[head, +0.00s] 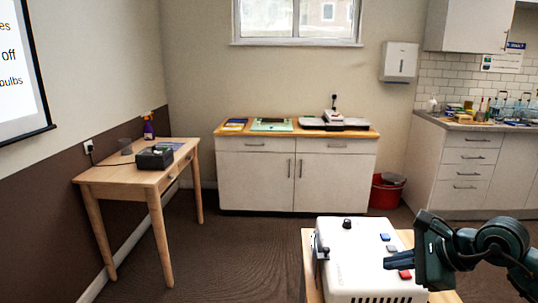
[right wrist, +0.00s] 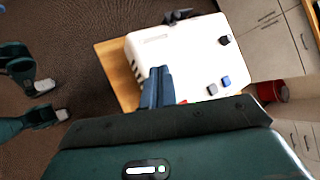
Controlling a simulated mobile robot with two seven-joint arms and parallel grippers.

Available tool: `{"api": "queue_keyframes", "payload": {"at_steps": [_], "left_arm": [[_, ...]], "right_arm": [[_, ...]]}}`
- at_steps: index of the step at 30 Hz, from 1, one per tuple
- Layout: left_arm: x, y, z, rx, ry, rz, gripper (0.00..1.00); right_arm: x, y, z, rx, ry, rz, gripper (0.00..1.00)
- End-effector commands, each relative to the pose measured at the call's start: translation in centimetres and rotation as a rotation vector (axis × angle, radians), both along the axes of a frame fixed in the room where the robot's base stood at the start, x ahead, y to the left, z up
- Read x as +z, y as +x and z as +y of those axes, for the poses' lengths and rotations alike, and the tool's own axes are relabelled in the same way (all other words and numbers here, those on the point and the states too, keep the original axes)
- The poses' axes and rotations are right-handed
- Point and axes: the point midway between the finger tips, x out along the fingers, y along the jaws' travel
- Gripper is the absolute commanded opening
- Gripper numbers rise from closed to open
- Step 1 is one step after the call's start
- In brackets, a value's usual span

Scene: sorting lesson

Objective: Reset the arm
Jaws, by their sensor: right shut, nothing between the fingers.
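My right gripper (head: 390,262) comes in from the right in the head view, above the white box-shaped device. In the right wrist view its two fingers (right wrist: 157,86) are together, empty, over the device's top. I cannot tell whether they touch it.
The white device (head: 350,250) has a black knob (head: 347,223), a blue button (head: 385,237), a red button (head: 405,274) and a black side lever (head: 320,246). It stands on a wooden table (head: 307,240). A side table (head: 130,171) and a cabinet (head: 255,180) stand beyond open floor.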

Motion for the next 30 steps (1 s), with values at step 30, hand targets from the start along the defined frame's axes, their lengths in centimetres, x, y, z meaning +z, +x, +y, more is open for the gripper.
{"api": "queue_keyframes", "payload": {"at_steps": [30], "left_arm": [[1.4, -0.7, 1.7, 0.015, 0.098, 0.07, 0.36]], "right_arm": [[-19.6, -19.7, 10.3, 1.196, -1.593, -0.972, 0.0]]}}
